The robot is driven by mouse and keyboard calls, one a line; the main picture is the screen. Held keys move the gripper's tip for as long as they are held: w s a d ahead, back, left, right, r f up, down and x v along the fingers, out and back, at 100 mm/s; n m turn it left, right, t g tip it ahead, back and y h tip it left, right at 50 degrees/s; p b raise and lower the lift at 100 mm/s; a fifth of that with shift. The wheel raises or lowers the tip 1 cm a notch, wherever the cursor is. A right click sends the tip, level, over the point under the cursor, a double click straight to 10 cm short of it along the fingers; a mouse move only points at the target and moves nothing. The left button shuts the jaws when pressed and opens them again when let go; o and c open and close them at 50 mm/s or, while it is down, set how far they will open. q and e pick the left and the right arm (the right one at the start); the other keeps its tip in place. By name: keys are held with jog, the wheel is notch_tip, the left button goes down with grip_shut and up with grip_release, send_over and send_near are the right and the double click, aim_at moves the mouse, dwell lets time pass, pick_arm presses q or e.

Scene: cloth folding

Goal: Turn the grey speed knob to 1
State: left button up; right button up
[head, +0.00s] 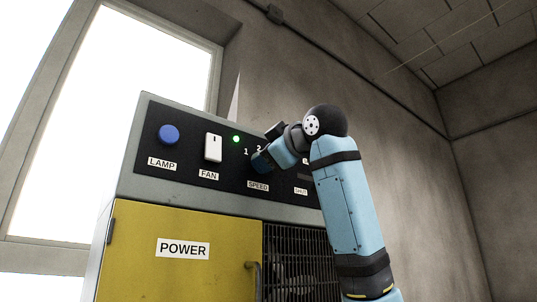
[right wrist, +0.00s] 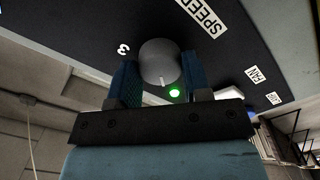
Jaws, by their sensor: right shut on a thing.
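The grey speed knob (right wrist: 158,58) sits between the two blue fingers of my right gripper (right wrist: 158,76) in the right wrist view. The fingers are shut on its sides. A pale pointer mark on the knob faces the lit green lamp (right wrist: 174,93). The numeral 3 (right wrist: 123,48) shows beside the left finger; 1 and 2 cannot be made out there. In the head view my right gripper (head: 264,159) covers the knob, above the SPEED label (head: 258,186). The numeral 1 (head: 246,152) and the numeral 2 (head: 258,148) show beside it. My left gripper is out of view.
Left on the black panel are a blue lamp button (head: 169,134) and a white fan switch (head: 213,147). A yellow power door (head: 150,270) with a handle and a dark grille (head: 290,262) lie below. A window (head: 140,60) and bare wall stand behind.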

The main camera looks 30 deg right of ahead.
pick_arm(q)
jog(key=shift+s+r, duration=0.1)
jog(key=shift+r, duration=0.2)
pick_arm(e)
jog(key=shift+d+r+n, duration=0.1)
jog(key=shift+r+n, duration=0.05)
jog(key=shift+n, duration=0.85)
pick_arm(q)
jog(key=shift+p, duration=0.3)
pick_arm(e)
jog(key=o, duration=0.7)
jog(key=shift+o, duration=1.1)
jog(key=shift+w, duration=0.1)
pick_arm(q)
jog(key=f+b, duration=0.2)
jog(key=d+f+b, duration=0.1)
jog(key=b, duration=0.1)
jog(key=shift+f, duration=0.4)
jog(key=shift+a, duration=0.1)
pick_arm(e)
jog(key=s+d, duration=0.1)
jog(key=s, duration=1.2)
jog(key=shift+s+d, duration=0.35)
jog(key=shift+d, duration=0.05)
